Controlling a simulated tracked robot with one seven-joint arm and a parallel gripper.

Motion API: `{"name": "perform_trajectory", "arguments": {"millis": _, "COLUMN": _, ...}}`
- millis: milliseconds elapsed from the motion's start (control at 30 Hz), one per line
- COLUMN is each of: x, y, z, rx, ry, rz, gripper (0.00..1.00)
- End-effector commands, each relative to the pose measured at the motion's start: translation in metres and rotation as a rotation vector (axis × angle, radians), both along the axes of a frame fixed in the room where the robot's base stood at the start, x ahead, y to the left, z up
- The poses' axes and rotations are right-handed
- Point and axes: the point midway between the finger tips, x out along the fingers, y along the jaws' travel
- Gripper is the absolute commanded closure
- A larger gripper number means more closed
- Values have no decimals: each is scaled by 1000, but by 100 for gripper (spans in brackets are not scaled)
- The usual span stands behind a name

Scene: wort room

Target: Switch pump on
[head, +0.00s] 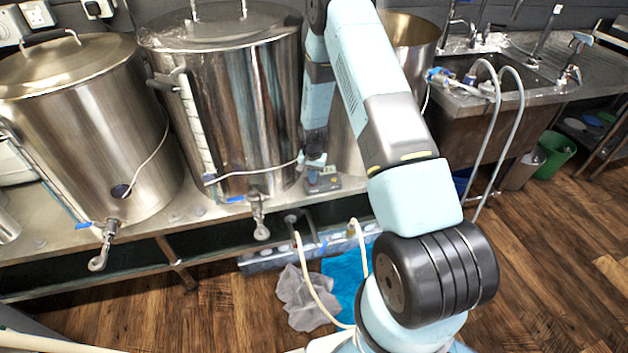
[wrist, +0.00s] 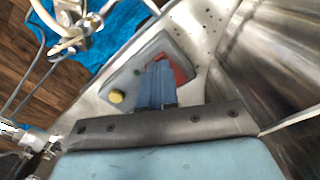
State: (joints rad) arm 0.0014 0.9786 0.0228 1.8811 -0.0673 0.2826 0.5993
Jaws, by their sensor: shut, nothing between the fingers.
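A small grey switch box (head: 322,184) sits on the metal bench, between the middle steel pot and the pot behind my arm. In the wrist view the switch box (wrist: 127,82) has a yellow round knob (wrist: 116,97) at its left and a red part (wrist: 178,70) at its right. My gripper (head: 316,160) is right at the box, coming from above. In the wrist view its blue fingers (wrist: 158,66) are shut together and empty, over the box and partly covering the red part. I cannot tell whether the fingertips touch it.
Large steel pots with taps, including the left pot (head: 88,130) and middle pot (head: 235,100), stand close beside my arm. A thin cable (head: 250,172) runs across the middle pot. Hoses (head: 480,150) hang from the sink at right. A blue cloth (head: 343,275) lies below the bench.

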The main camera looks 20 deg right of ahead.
Motion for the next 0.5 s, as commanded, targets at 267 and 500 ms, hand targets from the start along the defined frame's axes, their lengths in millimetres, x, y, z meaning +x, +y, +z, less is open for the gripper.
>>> {"name": "perform_trajectory", "arguments": {"millis": 267, "x": 0, "y": 0, "z": 0, "rx": 0, "ry": -1, "rz": 0, "gripper": 100}}
{"name": "perform_trajectory", "arguments": {"millis": 500, "x": 1, "y": 0, "z": 18, "rx": 0, "ry": -1, "rz": 0, "gripper": 100}}
